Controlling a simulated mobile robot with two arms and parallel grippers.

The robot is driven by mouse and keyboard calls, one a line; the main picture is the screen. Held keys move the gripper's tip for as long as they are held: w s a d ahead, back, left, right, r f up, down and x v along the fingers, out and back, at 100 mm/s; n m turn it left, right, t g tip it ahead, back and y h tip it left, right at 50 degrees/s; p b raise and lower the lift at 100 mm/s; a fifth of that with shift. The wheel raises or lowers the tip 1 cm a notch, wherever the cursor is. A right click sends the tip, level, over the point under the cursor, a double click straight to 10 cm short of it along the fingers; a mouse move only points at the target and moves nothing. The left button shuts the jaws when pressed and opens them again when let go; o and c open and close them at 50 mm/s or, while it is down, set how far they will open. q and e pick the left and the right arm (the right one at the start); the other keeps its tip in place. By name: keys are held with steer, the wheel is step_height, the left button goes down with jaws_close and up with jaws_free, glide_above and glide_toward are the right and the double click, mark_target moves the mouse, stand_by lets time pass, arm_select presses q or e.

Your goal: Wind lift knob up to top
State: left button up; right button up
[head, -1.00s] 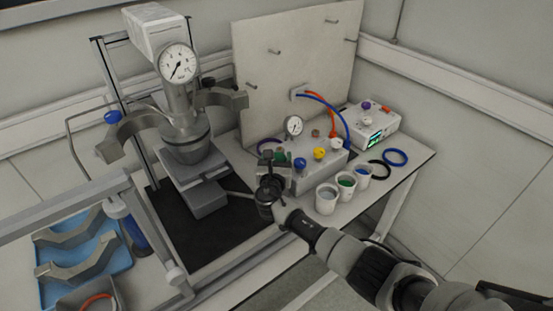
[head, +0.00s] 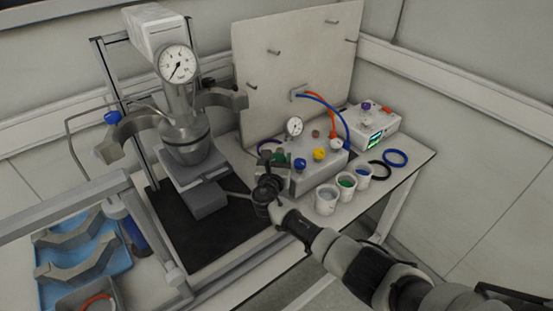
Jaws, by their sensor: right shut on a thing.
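The lift (head: 208,199) stands under the metal reactor vessel (head: 187,152), with its top plate just below the vessel's bottom. A thin rod runs from the lift to the right, toward my right gripper. My right gripper (head: 264,190) is shut on the lift knob at the end of that rod. The fingers hide the knob almost wholly. My left gripper is not in view.
A control box (head: 318,168) with coloured knobs stands just behind my right gripper. Several white cups (head: 326,200) stand close to its right. Clamp halves lie on a blue tray (head: 48,290) at lower left.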

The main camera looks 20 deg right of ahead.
steer(key=o, duration=0.9)
steer(key=shift+o, duration=0.2)
steer(key=shift+s, duration=0.1)
steer(key=b+v, duration=0.1)
steer(key=v, duration=0.9)
steer(key=shift+s+a, duration=0.2)
steer(key=shift+s, duration=0.05)
